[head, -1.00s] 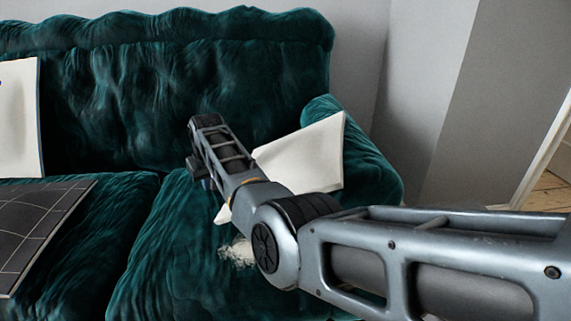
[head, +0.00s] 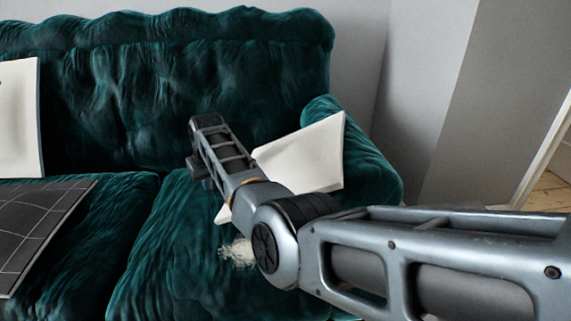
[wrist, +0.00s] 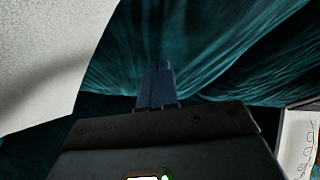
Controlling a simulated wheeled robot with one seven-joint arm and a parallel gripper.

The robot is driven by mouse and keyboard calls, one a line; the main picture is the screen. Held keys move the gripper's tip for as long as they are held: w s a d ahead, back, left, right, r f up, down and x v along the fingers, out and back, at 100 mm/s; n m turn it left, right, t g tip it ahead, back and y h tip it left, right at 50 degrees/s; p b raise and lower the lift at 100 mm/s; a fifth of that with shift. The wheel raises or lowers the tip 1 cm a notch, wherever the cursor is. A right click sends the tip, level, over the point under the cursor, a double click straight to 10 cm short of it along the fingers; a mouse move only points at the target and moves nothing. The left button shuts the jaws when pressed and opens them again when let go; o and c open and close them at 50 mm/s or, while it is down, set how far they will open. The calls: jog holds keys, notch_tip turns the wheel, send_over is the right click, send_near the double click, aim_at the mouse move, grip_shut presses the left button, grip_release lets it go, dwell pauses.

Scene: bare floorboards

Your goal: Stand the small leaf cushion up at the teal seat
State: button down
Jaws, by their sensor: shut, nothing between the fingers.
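A pale cushion (head: 315,155) leans tilted on the right seat of the teal sofa (head: 150,240), near its right armrest. My arm hides part of it. A pale surface (wrist: 35,60) fills the upper left of the wrist view, close beside my gripper. A pale piece with dark leaf-like line drawings (wrist: 298,140) shows at the right edge of the wrist view. I cannot tell which cushion in the head view it is. My gripper (wrist: 157,80) is shut and empty, over teal fabric. In the head view its fingers are mostly hidden beneath my wrist.
A dark cushion with pale grid lines (head: 40,225) lies on the left seat. Another pale panel-like cushion (head: 20,120) stands upright at the left edge, against the backrest. A fuzzy pale patch (head: 238,252) shows on the right seat beside my arm. The front of that seat is clear.

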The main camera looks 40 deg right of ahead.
jog(key=shift+s+d+r+p, duration=0.1)
jog(key=shift+s+d+p, duration=0.3)
jog(key=shift+d+p, duration=0.25)
jog(key=shift+s+d+p, duration=0.4)
jog(key=shift+d+p, duration=0.1)
jog(key=shift+p, duration=0.25)
jog(key=shift+s+d+p, duration=0.5)
jog(key=shift+d+p, duration=0.2)
jog(key=shift+d, duration=0.1)
jog(key=shift+s+d+p, duration=0.55)
jog(key=shift+d+p, duration=0.15)
jog(key=shift+d, duration=0.05)
jog(key=shift+s+d+p, duration=0.5)
jog(key=shift+d+p, duration=0.2)
jog(key=shift+d, duration=0.1)
jog(key=shift+s+d+f+p, duration=0.15)
jog(key=shift+s+d+p, duration=0.5)
jog(key=shift+d, duration=0.3)
jog(key=shift+s+d+f+p, duration=0.15)
jog(key=shift+s+d+p, duration=0.3)
jog(key=shift+s+d, duration=0.35)
jog(key=shift+s+d+f+p, duration=0.15)
jog(key=shift+s+d+p, duration=0.45)
jog(key=shift+d, duration=0.45)
jog(key=shift+w+a+r+p, duration=0.2)
jog(key=shift+w+a+r, duration=0.65)
jog(key=shift+a, duration=0.25)
jog(key=shift+w+a+r+p, duration=0.15)
jog(key=shift+w+a+r, duration=0.6)
jog(key=shift+a+r, duration=0.25)
